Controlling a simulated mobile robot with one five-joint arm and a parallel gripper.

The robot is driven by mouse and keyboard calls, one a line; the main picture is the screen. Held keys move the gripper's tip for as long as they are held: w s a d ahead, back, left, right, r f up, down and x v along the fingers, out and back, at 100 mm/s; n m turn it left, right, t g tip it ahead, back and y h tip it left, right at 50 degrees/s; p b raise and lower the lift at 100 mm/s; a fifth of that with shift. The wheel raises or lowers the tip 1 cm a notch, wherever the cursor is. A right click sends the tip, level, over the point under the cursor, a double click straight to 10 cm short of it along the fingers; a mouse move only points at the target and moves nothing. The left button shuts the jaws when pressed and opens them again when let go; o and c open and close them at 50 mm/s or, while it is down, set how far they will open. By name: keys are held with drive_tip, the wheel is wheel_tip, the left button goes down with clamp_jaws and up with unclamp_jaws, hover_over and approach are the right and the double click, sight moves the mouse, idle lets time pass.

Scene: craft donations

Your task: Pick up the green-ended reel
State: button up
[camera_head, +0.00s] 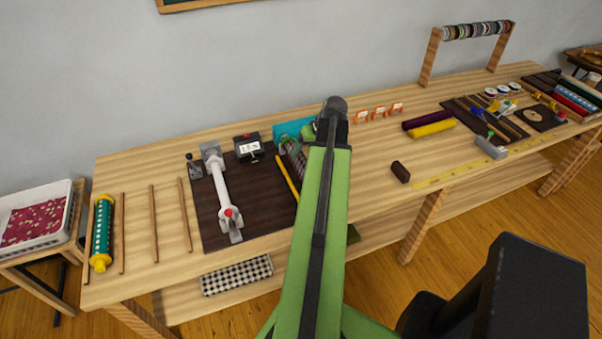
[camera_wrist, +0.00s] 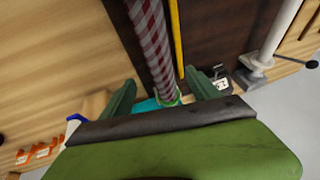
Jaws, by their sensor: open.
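The green-ended reel (camera_head: 295,157) is a roll of red and grey striped cloth on the dark board, partly hidden by my arm in the head view. In the wrist view the reel (camera_wrist: 153,45) runs down from the top edge to its green end (camera_wrist: 168,99). My gripper (camera_wrist: 163,93) is open, with one green finger on each side of the reel near that end. I cannot tell whether the fingers touch it. In the head view my gripper (camera_head: 311,132) is mostly hidden by my arm.
A yellow rod (camera_head: 287,178) lies close beside the reel. A white roller device (camera_head: 224,190) and a black box with a display (camera_head: 248,148) stand left of it. A teal block (camera_head: 289,129) is behind. Another reel, teal with yellow ends (camera_head: 103,230), lies far left.

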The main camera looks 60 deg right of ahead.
sight(301, 159)
drive_tip(key=b+x, duration=0.2)
drive_tip(key=x, duration=0.2)
drive_tip(key=shift+f, duration=0.25)
drive_tip(key=shift+w+f+b, duration=0.1)
drive_tip(key=shift+f+b, duration=0.05)
drive_tip(key=shift+b, duration=0.25)
drive_tip(key=b+x, duration=0.4)
drive_tip(key=x, duration=0.1)
drive_tip(key=shift+f+b, duration=0.1)
drive_tip(key=shift+b, duration=0.25)
drive_tip(key=shift+r, duration=0.2)
drive_tip(key=shift+c, duration=0.2)
clamp_jaws()
drive_tip(key=shift+r+p, duration=0.1)
drive_tip(key=shift+p, duration=0.2)
